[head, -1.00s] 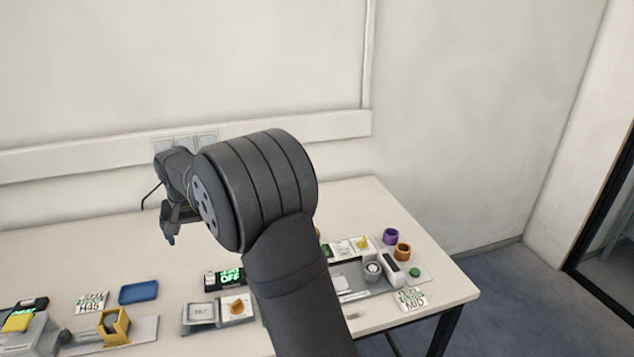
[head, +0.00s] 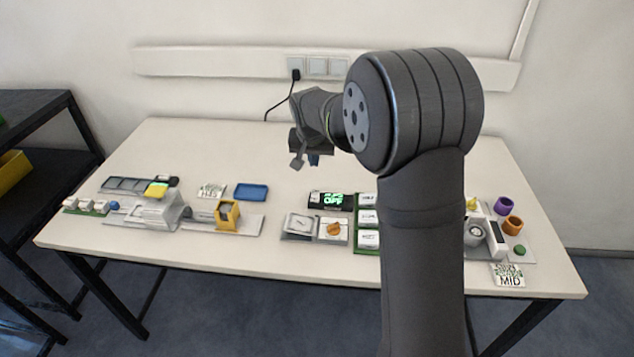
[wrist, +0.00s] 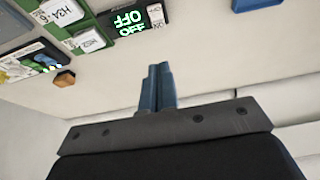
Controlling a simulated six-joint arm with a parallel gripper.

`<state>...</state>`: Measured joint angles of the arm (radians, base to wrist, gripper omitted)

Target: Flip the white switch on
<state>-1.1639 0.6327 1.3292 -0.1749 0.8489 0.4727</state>
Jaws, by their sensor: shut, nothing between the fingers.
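A small panel with a pale square face (head: 299,226), which may be the white switch, lies at the table's front middle; its lever position is too small to tell. Beside it is a white panel with an orange knob (head: 334,230). Behind them a black display (head: 331,201) glows green and reads OFF; it also shows upside down in the wrist view (wrist: 131,21). My gripper (head: 313,161) is above the table behind the display, touching nothing. Its blue fingers (wrist: 158,72) are together and empty in the wrist view. The pale panel is not recognisable in the wrist view.
Green-based labelled blocks (head: 368,216) stand right of the knob panel, partly behind my arm. A blue tray (head: 251,191) and a yellow holder (head: 228,214) lie left. Purple (head: 503,205) and orange (head: 512,225) rings are right. The table's back left is clear.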

